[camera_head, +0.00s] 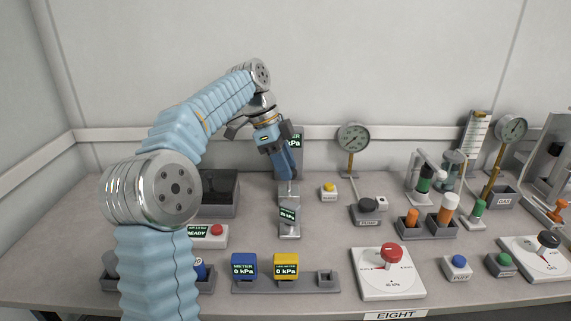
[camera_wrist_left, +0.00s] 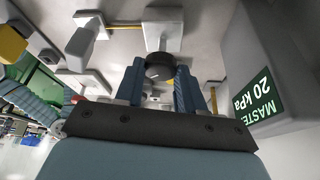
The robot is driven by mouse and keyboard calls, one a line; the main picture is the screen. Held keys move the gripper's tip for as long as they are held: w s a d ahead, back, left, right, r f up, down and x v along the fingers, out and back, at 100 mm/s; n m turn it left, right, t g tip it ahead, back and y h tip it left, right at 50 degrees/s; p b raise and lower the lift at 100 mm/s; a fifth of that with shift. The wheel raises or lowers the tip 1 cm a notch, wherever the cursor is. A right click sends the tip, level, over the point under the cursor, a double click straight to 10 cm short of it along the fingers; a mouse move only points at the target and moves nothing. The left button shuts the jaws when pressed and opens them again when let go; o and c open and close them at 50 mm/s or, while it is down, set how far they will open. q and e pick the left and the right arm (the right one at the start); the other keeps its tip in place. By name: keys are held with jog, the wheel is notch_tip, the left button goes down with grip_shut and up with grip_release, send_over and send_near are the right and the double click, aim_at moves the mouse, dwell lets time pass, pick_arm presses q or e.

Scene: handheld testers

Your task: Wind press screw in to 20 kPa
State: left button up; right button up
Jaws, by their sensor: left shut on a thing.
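My left gripper (camera_head: 289,172) reaches down over the back middle of the bench. In the left wrist view its blue fingers (camera_wrist_left: 168,88) are shut on a dark round knob (camera_wrist_left: 160,66), which I take to be the press screw's knob; the gripper hides it in the head view. A metal press-like stand (camera_head: 289,232) is below and in front of the gripper, with a small dark label (camera_head: 288,213) too small to read surely. The master display (camera_wrist_left: 262,100) reads 20 kPa in the left wrist view; the gripper partly covers it in the head view (camera_head: 297,142). My right gripper is not in view.
Blue (camera_head: 244,268) and yellow (camera_head: 286,267) meters at the front read 0 kPa. A red-knob panel (camera_head: 389,285) and a black-topped pump block (camera_head: 367,212) stand right of the press. A round gauge (camera_head: 352,138) stands behind. A dark open box (camera_head: 220,210) is at left.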

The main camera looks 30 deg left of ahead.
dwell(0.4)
pick_arm(q)
jog(key=o, duration=1)
jog(key=shift+o, duration=0.2)
jog(key=shift+r, duration=0.1)
jog(key=w+v, duration=0.1)
jog(key=v, duration=0.6)
jog(key=shift+s, duration=0.5)
jog(key=shift+a+r, duration=0.1)
jog(key=shift+r, duration=0.1)
